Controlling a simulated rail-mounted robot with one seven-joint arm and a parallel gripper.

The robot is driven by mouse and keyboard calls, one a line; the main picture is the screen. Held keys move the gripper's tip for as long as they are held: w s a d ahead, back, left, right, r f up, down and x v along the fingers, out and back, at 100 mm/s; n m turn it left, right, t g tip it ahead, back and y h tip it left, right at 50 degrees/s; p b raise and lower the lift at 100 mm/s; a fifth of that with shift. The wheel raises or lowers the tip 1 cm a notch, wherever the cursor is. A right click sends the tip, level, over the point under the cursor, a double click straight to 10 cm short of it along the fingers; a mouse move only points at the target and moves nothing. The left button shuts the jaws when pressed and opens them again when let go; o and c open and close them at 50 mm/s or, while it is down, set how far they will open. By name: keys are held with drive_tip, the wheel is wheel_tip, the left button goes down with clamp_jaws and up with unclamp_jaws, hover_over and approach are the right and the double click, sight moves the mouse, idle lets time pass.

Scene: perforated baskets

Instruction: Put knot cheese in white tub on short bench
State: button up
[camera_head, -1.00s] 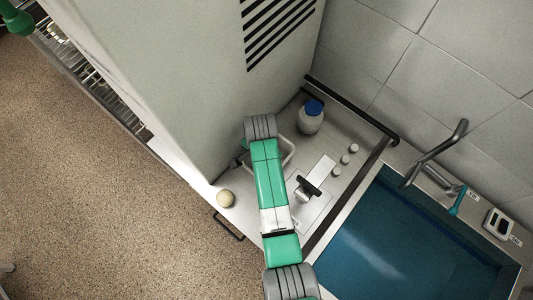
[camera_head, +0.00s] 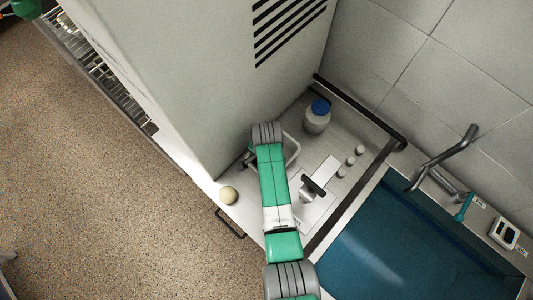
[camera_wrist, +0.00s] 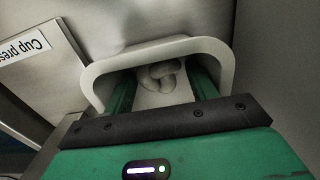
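The white tub's rim (camera_wrist: 155,50) arches around my gripper's fingers in the wrist view. In the head view the tub (camera_head: 293,148) stands on the bench beside the tall grey cabinet, partly hidden by my arm. The pale knot cheese (camera_wrist: 163,72) shows between and beyond the two green fingers, inside the rim. My gripper (camera_wrist: 162,80) reaches down into the tub with its fingers apart. I see no clear contact between the fingers and the cheese. In the head view my fingertips are hidden behind my arm.
A round cream object (camera_head: 228,195) sits at the bench's left corner. A blue-capped jar (camera_head: 317,117) and several small white pieces (camera_head: 350,161) stand to the right. A blue basin (camera_head: 420,245) with a tap (camera_head: 447,158) lies beyond. The grey cabinet (camera_head: 215,80) closely bounds the left.

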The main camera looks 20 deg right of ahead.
wheel_tip(320, 180, up, 12)
drive_tip(key=p, duration=0.1)
drive_tip(key=shift+r+p, duration=0.2)
drive_tip(key=shift+p, duration=0.2)
idle(0.4)
